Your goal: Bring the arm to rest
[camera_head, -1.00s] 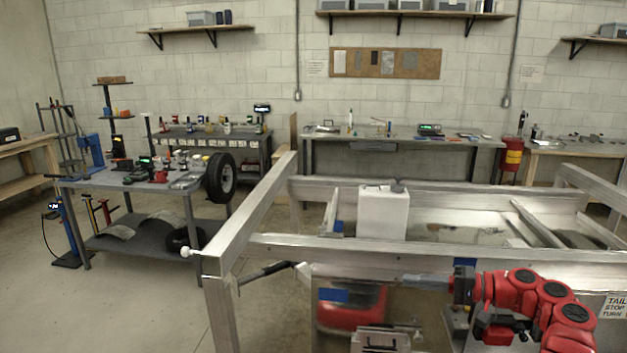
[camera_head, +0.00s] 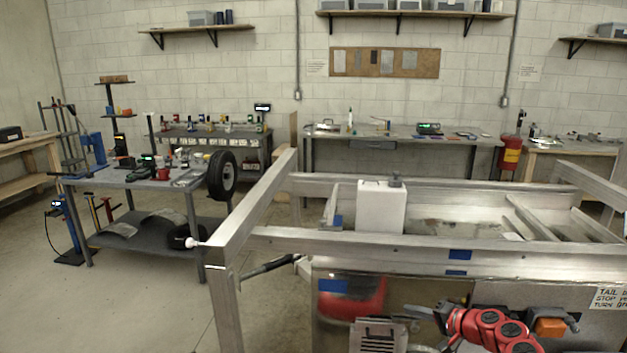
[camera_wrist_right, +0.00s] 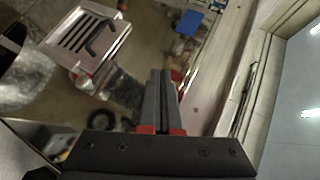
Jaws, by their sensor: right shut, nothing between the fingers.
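My right arm, red and black, comes in at the lower right of the head view, low in front of the trailer's side panel. My right gripper (camera_head: 420,312) is at its left end, pointing left. In the right wrist view its two dark fingers (camera_wrist_right: 162,85) lie side by side, shut with nothing between them. My left gripper is not in the head view.
An aluminium trailer frame (camera_head: 350,243) fills the middle and right, close to my right arm. A white box (camera_head: 382,208) stands in it. A slotted metal piece (camera_head: 377,335) is near the gripper; it also shows in the wrist view (camera_wrist_right: 88,40). Open floor lies left.

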